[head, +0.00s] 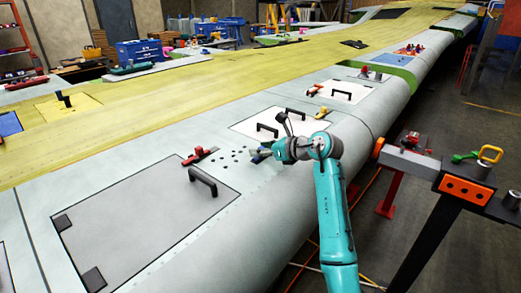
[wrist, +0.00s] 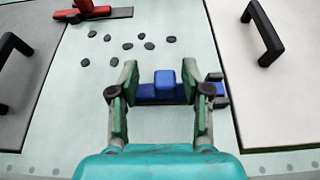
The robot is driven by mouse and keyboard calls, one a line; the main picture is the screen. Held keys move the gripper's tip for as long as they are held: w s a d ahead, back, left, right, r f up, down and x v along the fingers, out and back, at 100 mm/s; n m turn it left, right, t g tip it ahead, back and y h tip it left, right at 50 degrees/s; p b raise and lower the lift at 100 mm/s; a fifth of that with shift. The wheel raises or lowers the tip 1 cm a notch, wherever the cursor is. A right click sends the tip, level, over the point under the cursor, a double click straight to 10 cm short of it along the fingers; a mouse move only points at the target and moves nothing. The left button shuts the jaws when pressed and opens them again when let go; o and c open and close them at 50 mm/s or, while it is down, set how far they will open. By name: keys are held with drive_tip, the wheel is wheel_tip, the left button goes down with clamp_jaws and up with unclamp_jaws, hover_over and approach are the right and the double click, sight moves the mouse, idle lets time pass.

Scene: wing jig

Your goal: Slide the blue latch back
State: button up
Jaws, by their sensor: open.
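The blue latch (wrist: 165,84) is on the pale wing skin, with an upright blue knob standing on a low blue base. In the wrist view it sits between and just beyond the fingers of my gripper (wrist: 161,98). The fingers are spread, one on each side of the latch; I cannot tell whether either touches it. The right finger hides part of the latch base. In the head view my gripper (head: 268,153) is low over the wing, and only a bit of the blue latch (head: 256,158) shows beside it.
A red latch (wrist: 85,8) lies at the upper left, with several dark round pieces (wrist: 127,46) on the skin nearby. Black handles stand on the left panel (head: 203,181) and the white panel (wrist: 262,33). A workbench with a vise (head: 408,160) stands right of my arm.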

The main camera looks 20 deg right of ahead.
drive_tip(key=v, duration=1.1)
drive_tip(key=shift+s+d, duration=0.15)
drive_tip(key=shift+s, duration=0.1)
